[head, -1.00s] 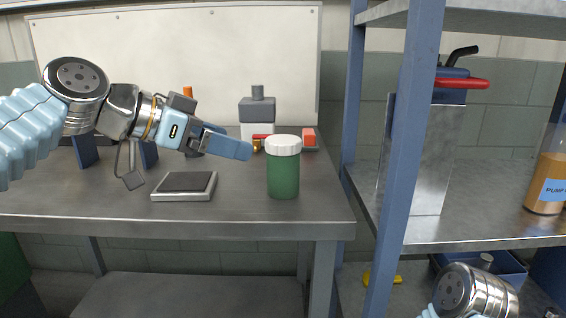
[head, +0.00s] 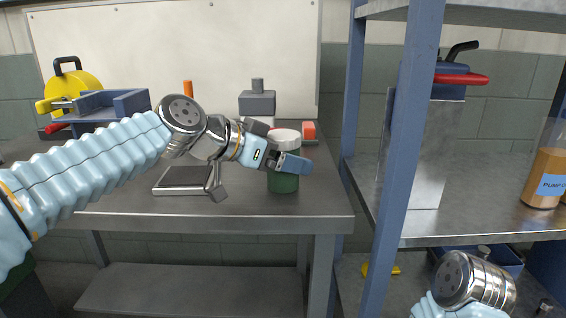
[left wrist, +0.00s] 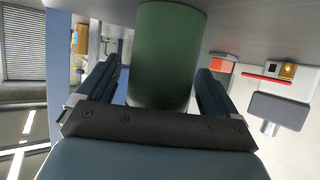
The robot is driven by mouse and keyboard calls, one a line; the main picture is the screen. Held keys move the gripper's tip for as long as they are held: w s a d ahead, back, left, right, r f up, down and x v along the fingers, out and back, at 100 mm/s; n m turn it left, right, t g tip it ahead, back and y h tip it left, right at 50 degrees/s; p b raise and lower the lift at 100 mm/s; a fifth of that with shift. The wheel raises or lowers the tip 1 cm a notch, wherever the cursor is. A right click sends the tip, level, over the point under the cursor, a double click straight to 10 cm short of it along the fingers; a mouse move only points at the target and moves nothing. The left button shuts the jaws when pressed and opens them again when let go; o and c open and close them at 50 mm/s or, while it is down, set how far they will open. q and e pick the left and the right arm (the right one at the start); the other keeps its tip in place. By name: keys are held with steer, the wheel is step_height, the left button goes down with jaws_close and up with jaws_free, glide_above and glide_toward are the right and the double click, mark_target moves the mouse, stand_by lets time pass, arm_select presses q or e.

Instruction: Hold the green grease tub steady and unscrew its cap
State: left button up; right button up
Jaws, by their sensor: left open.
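The green grease tub (head: 284,184) stands upright near the right front corner of the workbench, its white cap (head: 284,136) on top. My left gripper (head: 292,162) is at the tub's upper body, with one finger crossing in front of it just below the cap. In the left wrist view, the open fingers (left wrist: 157,78) lie on either side of the green tub (left wrist: 165,45), with gaps visible. Part of my right arm shows at the bottom right of the head view, but its gripper is out of the picture.
A flat grey pad (head: 183,188) lies left of the tub. A blue shelf post (head: 405,150) rises on the right. A yellow round device (head: 75,88) sits at the back left.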

mark_target(282, 135)
arm_select(q)
steer(key=c, duration=1.2)
steer(key=shift+r, duration=0.1)
steer(key=shift+c, duration=0.2)
steer(key=shift+r, duration=0.5)
steer(key=r, duration=0.3)
steer(key=shift+s+a+r, duration=0.1)
steer(key=shift+s+a, duration=0.1)
steer(key=shift+s, duration=0.15)
steer(key=s+a+r, duration=0.5)
steer(key=s+r, duration=0.3)
steer(key=s, duration=0.4)
steer(key=shift+s+r, duration=0.2)
steer(key=shift+r, duration=0.15)
